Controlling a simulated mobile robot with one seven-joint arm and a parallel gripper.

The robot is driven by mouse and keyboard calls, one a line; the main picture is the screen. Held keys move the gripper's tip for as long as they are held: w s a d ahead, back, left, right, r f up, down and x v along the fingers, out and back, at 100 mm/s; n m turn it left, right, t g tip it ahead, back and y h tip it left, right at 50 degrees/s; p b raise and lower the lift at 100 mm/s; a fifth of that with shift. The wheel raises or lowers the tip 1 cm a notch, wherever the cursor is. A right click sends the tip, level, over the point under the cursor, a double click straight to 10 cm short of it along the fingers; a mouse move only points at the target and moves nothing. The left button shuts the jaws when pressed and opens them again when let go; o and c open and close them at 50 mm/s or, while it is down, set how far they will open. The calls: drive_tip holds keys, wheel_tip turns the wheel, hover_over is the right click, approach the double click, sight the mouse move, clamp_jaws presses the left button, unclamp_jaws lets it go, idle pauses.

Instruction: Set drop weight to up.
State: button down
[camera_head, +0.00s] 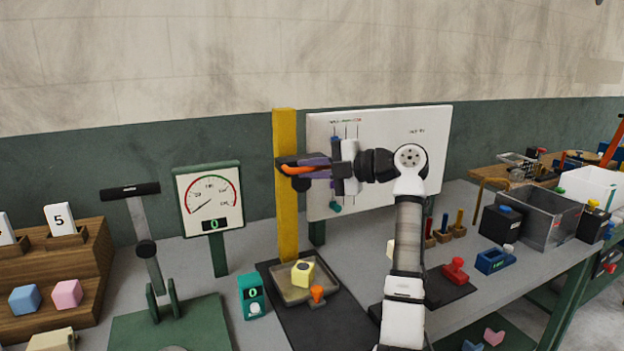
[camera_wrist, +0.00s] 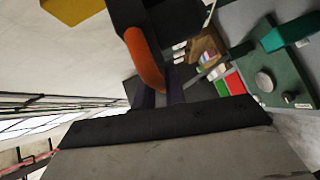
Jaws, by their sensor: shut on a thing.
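The drop weight shows as a dark block (camera_head: 285,160) with an orange handle (camera_head: 291,169), on the upper half of the yellow post (camera_head: 286,215). My gripper (camera_head: 306,170) reaches in from the right and is shut on the orange handle. In the wrist view the curved orange handle (camera_wrist: 147,62) runs down from the black block (camera_wrist: 172,20) to my gripper (camera_wrist: 165,98). Its held end is hidden between the fingers.
A white board (camera_head: 395,125) stands close behind my arm. A dial gauge (camera_head: 210,200) and a lever press (camera_head: 148,260) stand left.

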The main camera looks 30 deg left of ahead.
drive_tip(key=shift+r, duration=0.7)
drive_tip(key=c, duration=1.5)
unclamp_jaws()
drive_tip(key=shift+o, duration=0.2)
drive_tip(key=shift+f, duration=0.15)
drive_tip(key=shift+w+d+f, duration=0.1)
drive_tip(key=shift+d, duration=0.1)
drive_tip(key=b+v, duration=0.3)
drive_tip(key=v, duration=1)
drive_tip(key=shift+d+b, duration=0.3)
drive_tip(key=shift+b, duration=0.1)
